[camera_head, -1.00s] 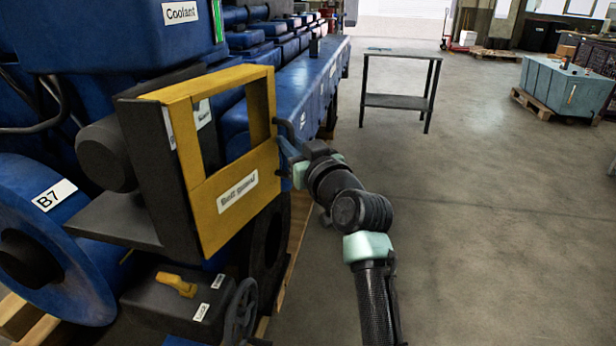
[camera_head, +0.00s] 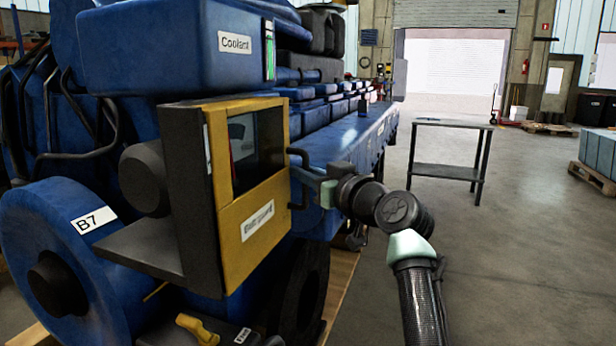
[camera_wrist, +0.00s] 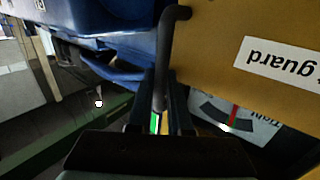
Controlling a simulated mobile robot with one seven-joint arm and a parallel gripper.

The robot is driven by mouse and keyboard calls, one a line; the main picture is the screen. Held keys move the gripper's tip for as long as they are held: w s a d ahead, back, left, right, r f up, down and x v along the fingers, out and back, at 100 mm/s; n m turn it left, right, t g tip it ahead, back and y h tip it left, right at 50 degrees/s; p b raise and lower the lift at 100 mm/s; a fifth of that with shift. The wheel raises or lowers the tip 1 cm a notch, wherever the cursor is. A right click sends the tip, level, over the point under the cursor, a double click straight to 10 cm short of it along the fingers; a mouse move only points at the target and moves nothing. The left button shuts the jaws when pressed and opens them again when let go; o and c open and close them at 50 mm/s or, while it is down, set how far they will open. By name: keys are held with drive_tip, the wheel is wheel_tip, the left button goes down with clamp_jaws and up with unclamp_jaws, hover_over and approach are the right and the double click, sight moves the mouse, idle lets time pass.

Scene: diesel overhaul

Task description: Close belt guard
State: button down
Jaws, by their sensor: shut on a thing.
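The belt guard (camera_head: 262,222) is a yellow framed panel with a window and a "Belt guard" label, standing in front of a dark housing (camera_head: 185,190) on the blue engine. A black bar handle (camera_head: 292,160) stands off its right edge. My gripper (camera_head: 310,183) is at this handle, and in the wrist view my gripper (camera_wrist: 160,118) is shut on the dark bar (camera_wrist: 166,60). The yellow panel (camera_wrist: 225,50) is right beside the bar there. Whether the guard sits fully against the housing I cannot tell.
The blue engine (camera_head: 350,140) runs back behind the guard, with a B7 wheel (camera_head: 50,235) at left. A dark table (camera_head: 447,170) stands further back.

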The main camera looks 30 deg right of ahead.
drive_tip(key=shift+a+f, duration=0.1)
drive_tip(key=shift+a, duration=0.05)
drive_tip(key=c, duration=0.8)
unclamp_jaws()
drive_tip(key=shift+w, duration=0.15)
drive_tip(key=shift+c, duration=0.2)
drive_tip(key=shift+f, duration=0.1)
drive_tip(key=shift+a, duration=0.15)
drive_tip(key=s+d, duration=0.1)
drive_tip(key=s, duration=1.2)
drive_tip(key=shift+s+b, duration=0.15)
drive_tip(key=shift+b, duration=0.15)
